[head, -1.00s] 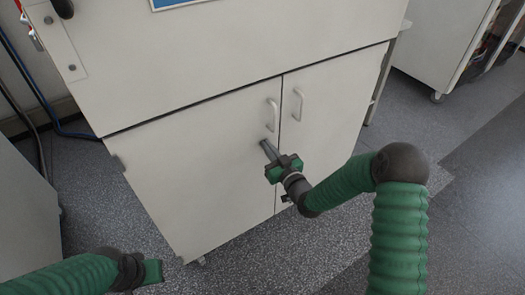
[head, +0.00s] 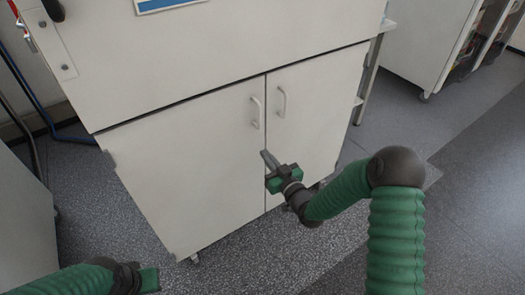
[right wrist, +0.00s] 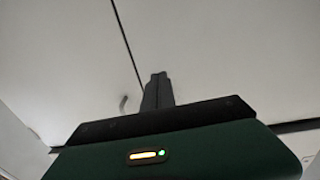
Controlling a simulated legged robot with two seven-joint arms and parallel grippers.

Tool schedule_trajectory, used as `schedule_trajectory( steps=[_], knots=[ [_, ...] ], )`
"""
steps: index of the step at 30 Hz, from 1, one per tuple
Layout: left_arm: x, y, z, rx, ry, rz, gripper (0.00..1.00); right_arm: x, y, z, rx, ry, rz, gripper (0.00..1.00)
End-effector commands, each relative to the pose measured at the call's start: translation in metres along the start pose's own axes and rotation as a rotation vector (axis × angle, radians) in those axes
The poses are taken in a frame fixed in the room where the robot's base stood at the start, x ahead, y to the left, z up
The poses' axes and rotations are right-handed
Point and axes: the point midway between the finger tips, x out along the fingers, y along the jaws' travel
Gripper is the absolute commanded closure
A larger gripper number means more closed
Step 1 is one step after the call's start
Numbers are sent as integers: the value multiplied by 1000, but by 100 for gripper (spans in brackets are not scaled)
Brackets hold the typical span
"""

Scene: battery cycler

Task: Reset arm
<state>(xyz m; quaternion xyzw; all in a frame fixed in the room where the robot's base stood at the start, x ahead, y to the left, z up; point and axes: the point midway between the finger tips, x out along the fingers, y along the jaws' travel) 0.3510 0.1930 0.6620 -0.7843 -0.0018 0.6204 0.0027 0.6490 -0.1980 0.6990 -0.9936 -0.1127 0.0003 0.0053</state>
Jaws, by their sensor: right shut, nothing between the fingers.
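My right gripper (head: 268,158) is in the middle of the head view, in front of the lower doors of a white cabinet. Its fingers are together and empty, and point up toward the door handles. In the right wrist view the closed fingers (right wrist: 157,90) stand up in front of the pale doors. I cannot tell whether they touch a door. My left gripper (head: 149,280) shows only in part at the bottom left of the head view, low over the floor. Its fingers are not clear.
The white cabinet (head: 190,150) has two shut doors with a left handle (head: 256,112) and a right handle (head: 282,101). A second cabinet (head: 425,45) stands at the top right. A grey unit (head: 22,225) stands at the left. The floor (head: 470,190) at the right is clear.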

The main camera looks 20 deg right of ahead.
Motion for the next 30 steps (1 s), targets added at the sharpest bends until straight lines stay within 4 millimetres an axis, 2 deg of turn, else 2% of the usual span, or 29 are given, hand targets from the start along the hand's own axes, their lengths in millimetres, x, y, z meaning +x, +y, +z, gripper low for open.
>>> schedule_trajectory(
  steps=[9,13,19,22,25,29,30],
  knots=[
    [-14,0,-3,-1,-1,0,100,-58,6,-1,1,-3,3,100],
    [-15,0,-3,-1,-1,0,100,-69,6,0,1,-1,1,100],
    [-15,0,-3,0,-1,0,100,-69,3,4,-11,-40,-7,100],
    [-15,0,-3,0,-1,0,100,-69,-5,15,-51,-194,-23,100],
    [-15,0,-3,0,-1,0,100,-86,-11,32,-94,-450,-10,100],
    [-15,0,-3,-1,-1,0,100,-135,-14,42,-87,-771,60,100],
    [-15,0,-3,-1,-1,0,100,-153,-15,43,-71,-850,84,100]
  ],
)
